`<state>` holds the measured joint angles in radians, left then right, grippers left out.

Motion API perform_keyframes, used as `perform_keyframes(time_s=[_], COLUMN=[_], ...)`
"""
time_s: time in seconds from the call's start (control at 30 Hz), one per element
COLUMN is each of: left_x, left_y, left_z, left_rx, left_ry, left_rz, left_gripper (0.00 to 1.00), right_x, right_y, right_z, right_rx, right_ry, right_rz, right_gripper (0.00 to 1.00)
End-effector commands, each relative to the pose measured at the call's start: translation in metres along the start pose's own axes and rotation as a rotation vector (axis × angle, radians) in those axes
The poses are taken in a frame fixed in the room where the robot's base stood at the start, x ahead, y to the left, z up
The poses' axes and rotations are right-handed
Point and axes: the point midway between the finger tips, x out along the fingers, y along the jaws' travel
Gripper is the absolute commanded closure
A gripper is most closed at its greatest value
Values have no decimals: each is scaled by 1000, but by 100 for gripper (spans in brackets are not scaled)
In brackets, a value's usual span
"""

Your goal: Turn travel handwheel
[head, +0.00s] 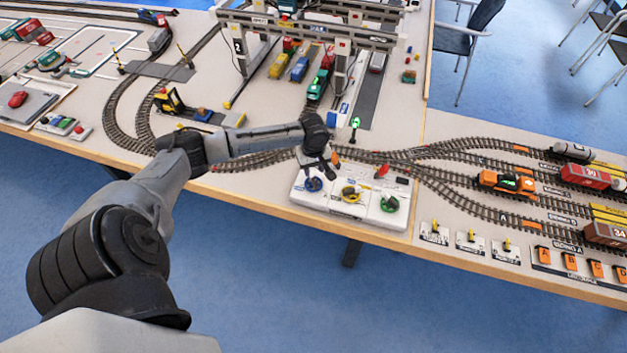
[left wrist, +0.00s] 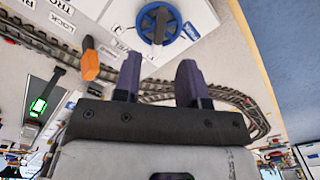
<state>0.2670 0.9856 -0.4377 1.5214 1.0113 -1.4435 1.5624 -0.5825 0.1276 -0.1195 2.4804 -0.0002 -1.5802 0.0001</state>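A white control panel (head: 347,205) at the table's front edge carries a blue handwheel (head: 313,184), a yellow handwheel (head: 350,194) and a green handwheel (head: 389,203) in a row. I cannot read which one is labelled travel. My left gripper (head: 328,168) is above the panel's left end, close to the blue handwheel. In the left wrist view the blue handwheel (left wrist: 169,25), with a dark handle across it, lies beyond the fingertips of the left gripper (left wrist: 158,70). The fingers are apart with nothing between them, and no contact shows. My right gripper is not in view.
An orange lever (left wrist: 90,60) and a small green-lit device (left wrist: 38,106) stand near the gripper. Train tracks (head: 440,155) curve behind the panel, and a gantry crane (head: 310,30) stands farther back. A red knob (head: 382,170) rises at the panel's back.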

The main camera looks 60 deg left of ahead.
Motion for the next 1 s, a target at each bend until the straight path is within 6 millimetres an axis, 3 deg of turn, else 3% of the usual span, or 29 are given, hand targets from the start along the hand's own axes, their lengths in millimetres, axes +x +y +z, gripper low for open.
perform_keyframes(time_s=[0.1,0.4,0.93,1.0], left_x=[24,60,71,71], left_y=[0,0,0,0], left_z=[0,0,0,0], left_rx=[-2,0,1,1], left_ry=[0,1,2,2], left_rz=[-1,0,1,1], left_gripper=[62,62,62,68], right_x=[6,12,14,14], right_y=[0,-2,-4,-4], right_z=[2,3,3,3], right_rx=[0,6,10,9], right_ry=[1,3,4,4], right_rz=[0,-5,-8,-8], right_gripper=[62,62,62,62])
